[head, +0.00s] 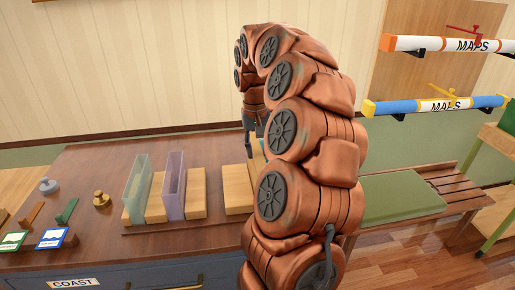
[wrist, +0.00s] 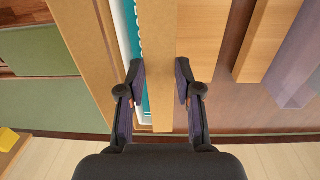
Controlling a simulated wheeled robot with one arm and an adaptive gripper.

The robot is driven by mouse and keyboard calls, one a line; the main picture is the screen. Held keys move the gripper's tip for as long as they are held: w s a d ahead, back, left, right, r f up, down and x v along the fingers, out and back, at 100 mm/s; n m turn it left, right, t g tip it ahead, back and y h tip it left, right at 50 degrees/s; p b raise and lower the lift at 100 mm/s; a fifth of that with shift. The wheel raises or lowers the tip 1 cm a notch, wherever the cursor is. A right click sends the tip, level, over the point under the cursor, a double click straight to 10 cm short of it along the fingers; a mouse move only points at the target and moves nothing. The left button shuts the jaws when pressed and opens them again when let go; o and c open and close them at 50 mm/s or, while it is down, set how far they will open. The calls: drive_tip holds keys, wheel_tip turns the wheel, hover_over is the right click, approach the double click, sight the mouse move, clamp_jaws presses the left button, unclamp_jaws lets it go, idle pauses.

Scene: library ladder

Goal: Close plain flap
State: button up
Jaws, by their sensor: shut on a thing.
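My gripper (wrist: 160,82) is shut on a plain light-wood strip in the wrist view, one finger on each side of it. The strip (wrist: 157,40), which looks like the plain flap, runs up the picture between the fingertips. A white and teal edge (wrist: 128,30) shows close along its left side, with a wider wooden board (wrist: 88,45) beyond. In the head view my gripper (head: 250,140) points down at the desk, and my copper arm hides most of what it holds. I cannot tell how far the flap is open.
On the desk (head: 100,180) stand a green clear holder (head: 138,190) and a purple clear holder (head: 173,185) among wooden blocks. A brass weight (head: 101,199) and a grey weight (head: 48,186) are at left. Map tubes (head: 435,105) hang at upper right. A green-topped bench (head: 395,195) is right.

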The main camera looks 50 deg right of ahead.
sight(258, 154)
clamp_jaws()
drive_tip(key=shift+f+b, duration=0.1)
drive_tip(key=shift+b, duration=0.2)
drive_tip(key=shift+d+t+y+b, duration=0.1)
drive_tip(key=shift+t+y+b, duration=0.2)
drive_tip(key=shift+b, duration=0.15)
drive_tip(key=o, duration=1)
unclamp_jaws()
drive_tip(key=shift+r, duration=0.2)
wheel_tip(258, 154, up, 7)
drive_tip(key=shift+f, duration=0.2)
drive_tip(key=shift+s+r, duration=0.1)
drive_tip(key=shift+r, duration=0.2)
